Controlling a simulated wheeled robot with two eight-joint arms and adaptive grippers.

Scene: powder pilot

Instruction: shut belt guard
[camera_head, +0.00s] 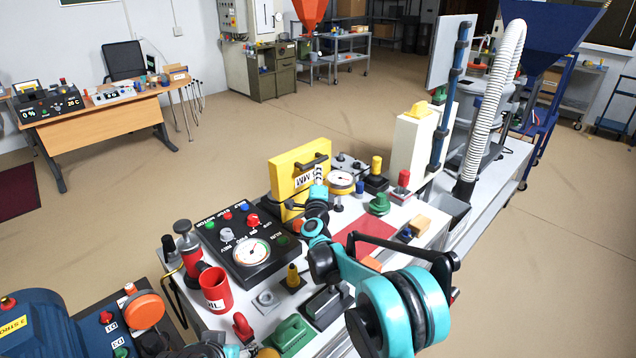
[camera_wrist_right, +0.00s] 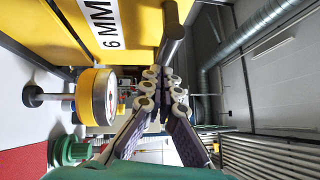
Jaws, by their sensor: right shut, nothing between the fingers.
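The yellow belt guard (camera_head: 290,178) stands upright on the white bench, with a dark bar handle and a "MM" label on its face. In the right wrist view the guard (camera_wrist_right: 115,25) fills the upper left and its dark handle (camera_wrist_right: 173,35) points down toward my fingers. My right gripper (camera_head: 318,193) is in front of the guard's right part, below the handle. In the wrist view the right gripper (camera_wrist_right: 165,88) is shut and empty, its tips close to the handle's end; contact cannot be told. My left gripper is not in view.
A round gauge (camera_head: 341,181) and a green knob (camera_head: 380,203) stand right of my gripper. A black control panel (camera_head: 247,240) and red mug (camera_head: 215,289) are at left. A white cabinet (camera_head: 412,148) stands behind. The red mat (camera_head: 364,240) is partly bare.

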